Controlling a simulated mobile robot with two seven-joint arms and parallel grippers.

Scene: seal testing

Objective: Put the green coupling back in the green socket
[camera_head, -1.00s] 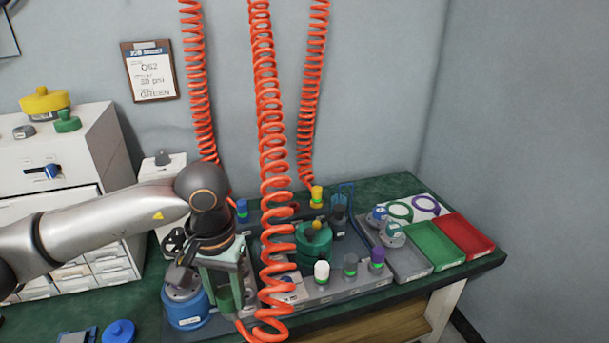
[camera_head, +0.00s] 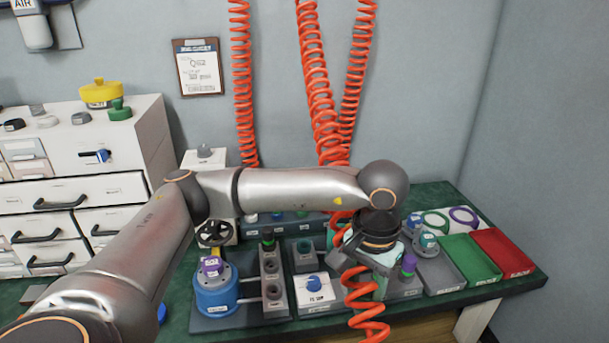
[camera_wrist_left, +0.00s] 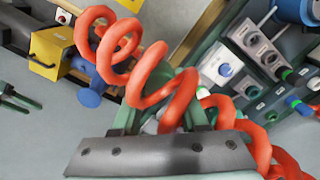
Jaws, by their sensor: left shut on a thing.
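My left gripper (camera_head: 378,283) hangs over the right part of the bench, among the loops of an orange coiled hose (camera_head: 362,305). It is shut; the held green coupling is mostly hidden by the fingers and hose. In the left wrist view the pale green fingers (camera_wrist_left: 160,118) have the orange coil (camera_wrist_left: 150,75) crossing in front of them. I cannot pick out the green socket for certain; the dark back block (camera_head: 300,226) is partly covered by my arm. My right gripper is not in view.
A blue fixture (camera_head: 213,293) with a purple cap and a grey holed strip (camera_head: 271,275) stand left of the gripper. A white box with a blue knob (camera_head: 313,284) is nearer. A purple-topped plug (camera_head: 408,264), green tray (camera_head: 468,262) and red tray (camera_head: 502,255) are at right.

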